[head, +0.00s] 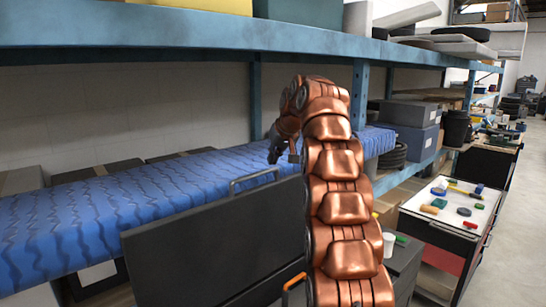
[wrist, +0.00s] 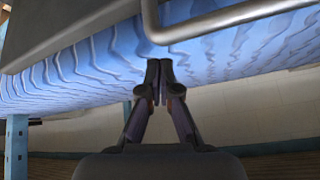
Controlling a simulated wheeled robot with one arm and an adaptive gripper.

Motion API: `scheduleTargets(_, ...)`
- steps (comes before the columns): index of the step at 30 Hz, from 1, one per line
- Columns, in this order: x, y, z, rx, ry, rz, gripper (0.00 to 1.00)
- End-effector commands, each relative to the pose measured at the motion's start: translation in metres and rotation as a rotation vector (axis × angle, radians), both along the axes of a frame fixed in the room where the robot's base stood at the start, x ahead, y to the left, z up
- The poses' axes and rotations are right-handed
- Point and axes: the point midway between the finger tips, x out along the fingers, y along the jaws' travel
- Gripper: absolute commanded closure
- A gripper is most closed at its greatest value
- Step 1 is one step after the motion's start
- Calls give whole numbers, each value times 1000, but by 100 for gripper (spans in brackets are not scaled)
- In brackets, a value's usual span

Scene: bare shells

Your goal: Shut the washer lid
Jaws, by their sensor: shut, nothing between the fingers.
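A dark grey flat panel (head: 205,252), which looks like the washer lid, stands raised and tilted in front of the shelf in the head view. A metal bar handle (head: 254,178) sits on its upper edge. The washer body below is mostly hidden. My gripper (head: 273,150) is just beyond and above the handle, over the blue patterned surface. In the wrist view my gripper (wrist: 161,75) is shut and empty. The handle (wrist: 225,20) crosses the top right there, apart from the fingertips, and the panel (wrist: 70,28) fills the top left.
A blue patterned surface (head: 110,210) lies along the lower shelf behind the panel. A blue shelf beam (head: 180,30) runs above my arm, and an upright (head: 359,95) stands to its right. A cart (head: 450,212) with small coloured items stands at right. Open floor lies at far right.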

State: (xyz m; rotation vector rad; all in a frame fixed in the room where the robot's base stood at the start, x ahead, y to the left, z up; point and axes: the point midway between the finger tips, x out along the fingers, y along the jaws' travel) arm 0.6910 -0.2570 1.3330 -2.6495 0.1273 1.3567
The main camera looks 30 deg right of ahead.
Motion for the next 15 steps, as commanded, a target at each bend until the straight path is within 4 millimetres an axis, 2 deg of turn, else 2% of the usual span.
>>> scheduleTargets(15,-17,3,-3,-1,-2,-1,100)
